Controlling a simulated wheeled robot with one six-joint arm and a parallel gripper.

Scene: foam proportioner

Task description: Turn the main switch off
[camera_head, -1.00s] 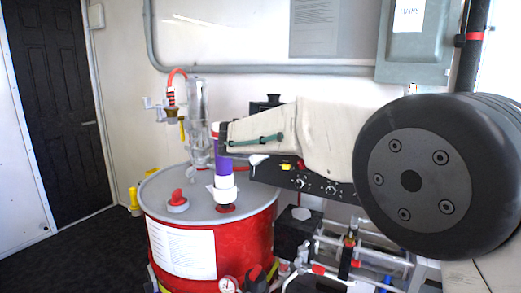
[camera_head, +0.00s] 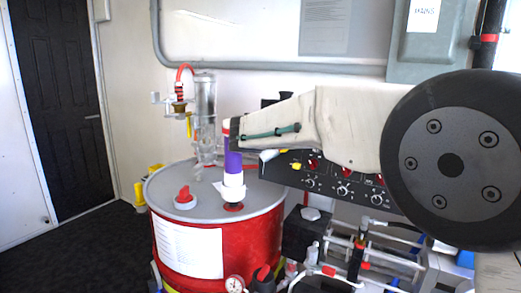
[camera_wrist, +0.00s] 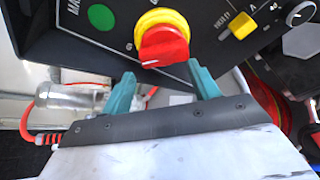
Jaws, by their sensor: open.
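The main switch is a red knob (camera_wrist: 163,46) on a round yellow base (camera_wrist: 160,20), set on a dark panel in the wrist view. My gripper (camera_wrist: 162,80) is below it in that view. Its two teal fingers are spread apart, one on each side of the knob's lower end, with nothing between them. I cannot tell whether a fingertip touches the knob.
On the panel, a green button (camera_wrist: 101,16) is left of the switch and a yellow selector (camera_wrist: 239,26) is right of it. A red drum (camera_head: 263,236) with a grey lid stands left of the panel. A purple cylinder (camera_head: 232,162) rises above the lid. Pipes and fittings crowd the lower right.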

